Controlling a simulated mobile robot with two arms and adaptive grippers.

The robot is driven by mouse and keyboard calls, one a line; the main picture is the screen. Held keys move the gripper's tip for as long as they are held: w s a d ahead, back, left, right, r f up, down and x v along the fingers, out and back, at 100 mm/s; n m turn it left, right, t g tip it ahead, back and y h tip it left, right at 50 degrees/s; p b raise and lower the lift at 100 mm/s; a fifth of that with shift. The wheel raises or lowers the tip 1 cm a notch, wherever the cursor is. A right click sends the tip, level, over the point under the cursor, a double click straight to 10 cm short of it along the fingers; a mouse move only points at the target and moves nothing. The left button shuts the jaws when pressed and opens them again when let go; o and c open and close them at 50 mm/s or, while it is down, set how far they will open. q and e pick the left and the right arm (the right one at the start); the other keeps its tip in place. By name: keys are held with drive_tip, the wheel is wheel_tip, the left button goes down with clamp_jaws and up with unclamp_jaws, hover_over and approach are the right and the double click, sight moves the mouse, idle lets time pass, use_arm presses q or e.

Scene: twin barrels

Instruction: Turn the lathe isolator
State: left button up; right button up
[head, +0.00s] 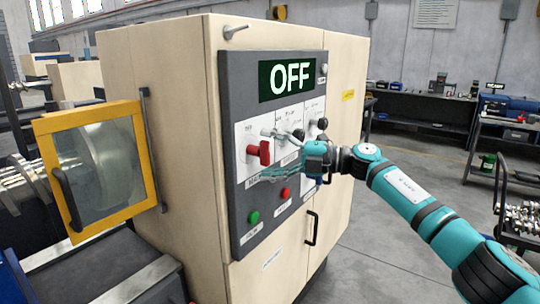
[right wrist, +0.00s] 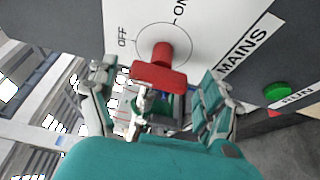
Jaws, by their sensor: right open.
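The lathe isolator is a red handle (head: 259,152) on a white plate on the grey control panel. In the right wrist view the red handle (right wrist: 160,76) sits on a dial marked OFF and ON, above the word MAINS. A display (head: 287,77) above it reads OFF. My right gripper (head: 273,155) is at the panel, just right of the handle in the head view. In the right wrist view its open fingers (right wrist: 157,90) stand on either side of the handle. I cannot tell whether they touch it. My left gripper is out of view.
A green button (head: 253,218) and a red button (head: 286,193) sit lower on the panel. Black knobs (head: 322,124) are to the right. A yellow-framed guard (head: 95,165) covers the chuck at left. A tool trolley (head: 510,185) stands far right, with open floor between.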

drive_tip(key=v, duration=1.2)
